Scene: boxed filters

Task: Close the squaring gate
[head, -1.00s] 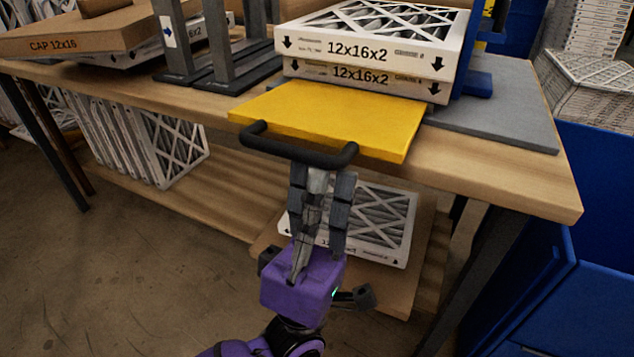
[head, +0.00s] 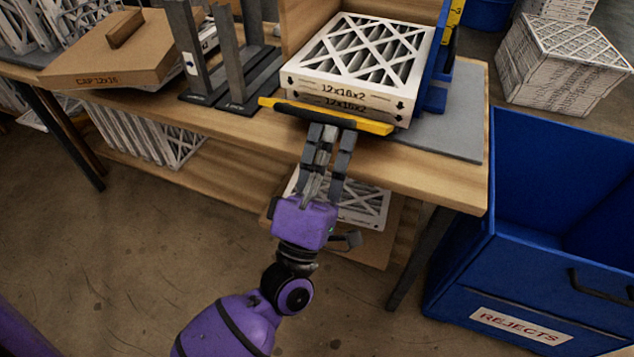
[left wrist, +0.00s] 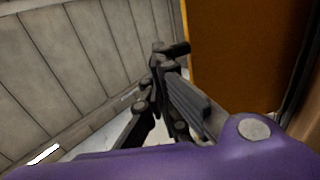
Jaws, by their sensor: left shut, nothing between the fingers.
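The yellow gate (head: 376,126) now shows as a narrow strip along the front of the filter stack, with its black handle (head: 300,112) in front. An orange-yellow panel, apparently the gate, fills the right of the left wrist view (left wrist: 240,50). Two boxed filters marked 12x16x2 (head: 345,88) lie stacked right behind the gate, which covers part of the lower one. My left gripper (head: 332,130) is shut and empty, its fingertips at the handle; whether they touch it is hard to tell. My right gripper is not in view.
A blue rejects bin (head: 540,250) stands right of the wooden bench (head: 420,180). Grey metal uprights (head: 231,65) and a cardboard cap (head: 110,58) are on the bench to the left. More filters (head: 145,130) stand on the lower shelf. The front floor is clear.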

